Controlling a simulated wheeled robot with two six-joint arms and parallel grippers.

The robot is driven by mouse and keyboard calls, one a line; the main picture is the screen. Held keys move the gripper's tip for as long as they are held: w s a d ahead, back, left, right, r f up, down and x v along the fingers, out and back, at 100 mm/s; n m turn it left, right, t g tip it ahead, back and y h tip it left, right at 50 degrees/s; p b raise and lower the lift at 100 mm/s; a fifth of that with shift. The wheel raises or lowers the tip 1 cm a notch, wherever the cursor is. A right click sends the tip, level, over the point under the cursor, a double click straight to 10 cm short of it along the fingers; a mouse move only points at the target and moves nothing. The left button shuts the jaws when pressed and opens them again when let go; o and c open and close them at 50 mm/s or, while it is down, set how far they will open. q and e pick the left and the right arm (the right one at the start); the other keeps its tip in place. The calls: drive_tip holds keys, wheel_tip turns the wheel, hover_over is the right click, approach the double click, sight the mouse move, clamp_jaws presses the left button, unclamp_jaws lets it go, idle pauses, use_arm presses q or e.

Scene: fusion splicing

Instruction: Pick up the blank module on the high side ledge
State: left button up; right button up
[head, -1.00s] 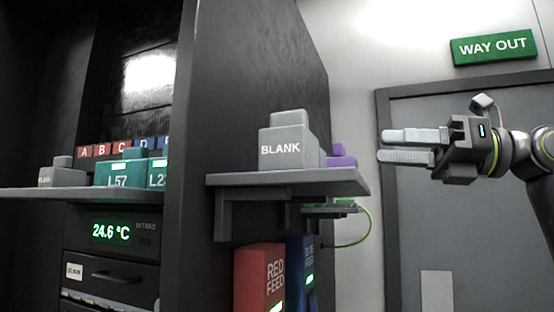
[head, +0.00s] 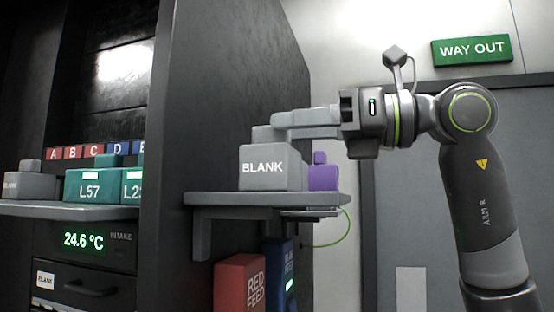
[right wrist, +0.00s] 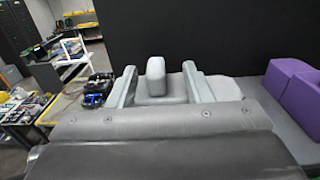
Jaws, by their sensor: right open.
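The grey blank module (head: 268,168), lettered BLANK, stands upright on the high side ledge (head: 255,199). A smaller grey knob tops it. My right gripper (head: 276,123) reaches in from the right, level with the knob. In the right wrist view the module's knob (right wrist: 156,76) stands between the two fingers of my right gripper (right wrist: 157,88). The fingers are open, with a gap on each side of the knob. My left gripper is not in view.
A purple block (head: 322,177) stands on the ledge just right of the module. A dark cabinet wall (head: 225,95) rises behind the ledge. Red (head: 240,285) and blue feed units are below. Another grey module (head: 30,184) and teal modules (head: 92,185) sit on the left shelf.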

sight(253, 132)
drive_tip(key=p+x, duration=0.2)
drive_tip(key=x, duration=0.1)
drive_tip(key=p+x, duration=0.1)
drive_tip(key=x, duration=0.1)
drive_tip(key=shift+s+a, duration=0.1)
drive_tip(key=shift+s, duration=0.15)
drive_tip(key=shift+w+a+f, duration=0.15)
drive_tip(key=shift+a, duration=0.2)
drive_tip(key=shift+d, duration=0.15)
drive_tip(key=shift+c, duration=1)
clamp_jaws()
